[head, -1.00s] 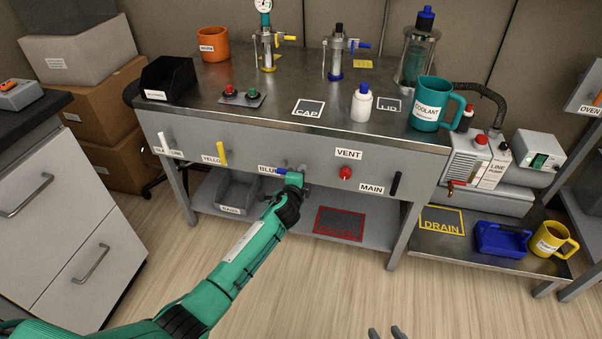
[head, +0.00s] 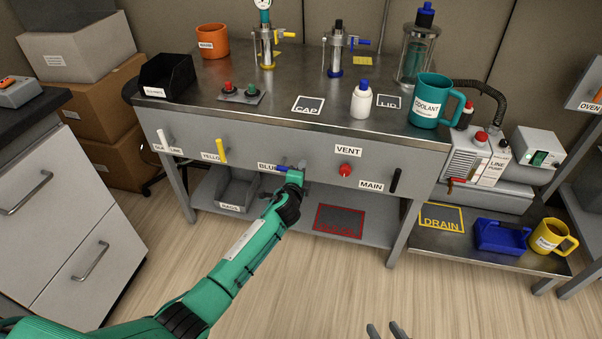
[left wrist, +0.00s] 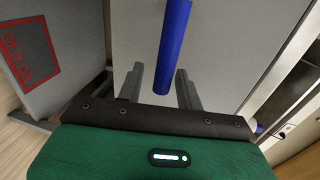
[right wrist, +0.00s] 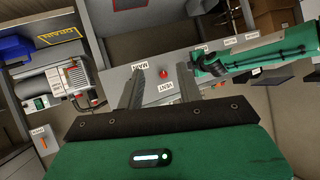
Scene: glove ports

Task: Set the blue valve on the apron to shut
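The blue valve (head: 283,169) is on the bench's front apron (head: 320,165), beside the partly covered label "BLUE" (head: 266,166).
Other apron valves are white (head: 162,138), yellow (head: 221,151), red (head: 345,170) under "VENT", and black (head: 395,181) beside "MAIN". A grey bin (head: 237,190) stands on the shelf below. The floor (head: 300,290) before the bench is clear.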

